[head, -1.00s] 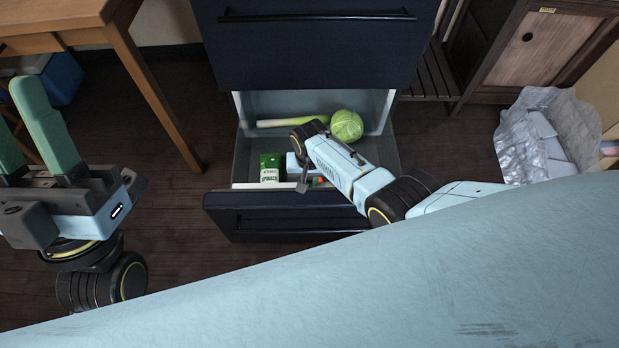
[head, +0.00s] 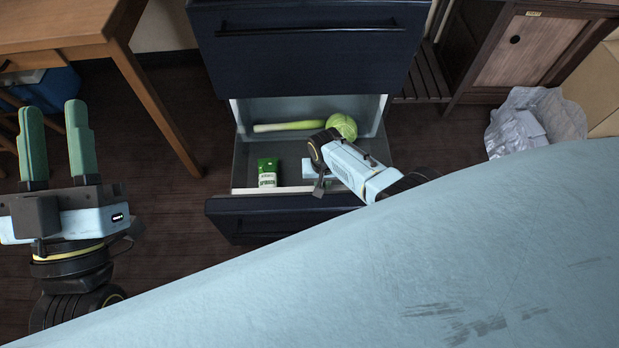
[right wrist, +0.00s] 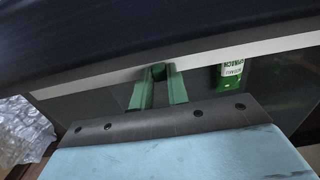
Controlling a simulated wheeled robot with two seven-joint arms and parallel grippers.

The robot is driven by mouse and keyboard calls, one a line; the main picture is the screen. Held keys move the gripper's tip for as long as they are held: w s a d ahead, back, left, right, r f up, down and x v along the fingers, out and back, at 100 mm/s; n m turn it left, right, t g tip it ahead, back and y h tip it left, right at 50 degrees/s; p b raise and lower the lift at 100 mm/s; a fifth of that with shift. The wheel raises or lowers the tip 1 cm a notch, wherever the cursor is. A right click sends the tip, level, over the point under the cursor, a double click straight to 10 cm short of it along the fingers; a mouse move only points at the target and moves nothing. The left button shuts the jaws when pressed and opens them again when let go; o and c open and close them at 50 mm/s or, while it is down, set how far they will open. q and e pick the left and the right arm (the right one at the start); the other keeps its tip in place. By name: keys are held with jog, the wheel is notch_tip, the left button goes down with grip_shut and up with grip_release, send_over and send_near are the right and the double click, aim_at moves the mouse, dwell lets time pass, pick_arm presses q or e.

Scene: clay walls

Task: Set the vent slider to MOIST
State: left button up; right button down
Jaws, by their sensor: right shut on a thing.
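The dark blue drawer (head: 290,203) stands pulled open at floor level. My right arm reaches into it, and its gripper (right wrist: 158,72) is at the drawer's pale front rim (right wrist: 205,58) in the right wrist view. Its green fingers are shut on a small dark thing at their tips, which may be the vent slider's knob. The slider's track and its MOIST mark cannot be made out. In the head view my own wrist hides the right fingertips. My left gripper (head: 57,115) is open and empty, fingers up, outside the drawer at the left.
The drawer holds a green spinach pack (head: 267,172), a leek (head: 290,126) and a cabbage (head: 343,126), partly behind my arm. A wooden table (head: 150,95) stands at the left. A crumpled silvery bag (head: 530,120) and a cabinet (head: 530,48) are at the right.

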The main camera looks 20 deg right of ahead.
jog(key=shift+s+d+f, duration=0.1)
jog(key=shift+s+d, duration=0.05)
jog(key=shift+d, duration=0.2)
jog(key=c, duration=1.4)
grip_release()
jog(key=shift+o, duration=0.2)
jog(key=shift+a, duration=0.1)
